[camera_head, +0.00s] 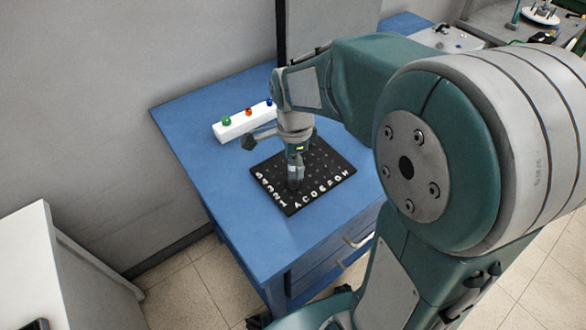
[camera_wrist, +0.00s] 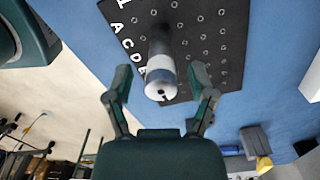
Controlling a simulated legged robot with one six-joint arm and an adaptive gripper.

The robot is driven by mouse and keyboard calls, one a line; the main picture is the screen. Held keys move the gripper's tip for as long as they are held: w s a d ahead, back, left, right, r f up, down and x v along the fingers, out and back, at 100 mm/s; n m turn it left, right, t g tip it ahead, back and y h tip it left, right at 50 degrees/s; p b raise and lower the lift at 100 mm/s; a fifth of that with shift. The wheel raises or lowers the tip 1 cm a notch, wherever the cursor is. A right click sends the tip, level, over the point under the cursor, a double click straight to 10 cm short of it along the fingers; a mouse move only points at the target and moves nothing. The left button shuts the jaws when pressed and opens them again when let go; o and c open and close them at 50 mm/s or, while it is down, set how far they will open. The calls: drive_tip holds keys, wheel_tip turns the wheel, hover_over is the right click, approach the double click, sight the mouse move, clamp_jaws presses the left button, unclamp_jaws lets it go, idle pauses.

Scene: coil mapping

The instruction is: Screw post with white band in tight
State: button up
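The post with the white band (camera_wrist: 160,76) stands on the black board (camera_wrist: 222,30) in the wrist view, its end facing the camera. It is grey, with a pale band around it near that end. My gripper (camera_wrist: 161,84) is open, one finger on each side of the post, with a visible gap on both sides. In the head view my gripper (camera_head: 295,160) points down over the black board (camera_head: 325,185), which bears white letters and numbers along its edges. There the post is mostly hidden by the gripper, and I cannot tell how deep it sits in the board.
A white block (camera_head: 237,127) with green, orange and blue knobs lies behind the board on the blue table (camera_head: 195,120). The table's left and front parts are clear. A grey wall (camera_head: 130,100) stands behind, and a white cabinet (camera_head: 30,250) is at the left.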

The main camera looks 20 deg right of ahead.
wheel_tip(320, 180, up, 12)
drive_tip(key=s+f+n+t, duration=0.1)
drive_tip(key=s+n+t, duration=0.4)
drive_tip(key=s+n, duration=0.9)
drive_tip(key=n, duration=0.3)
drive_tip(key=shift+a+f+n+t, duration=0.2)
drive_tip(key=shift+n+t, duration=0.1)
drive_tip(key=shift+n, duration=0.1)
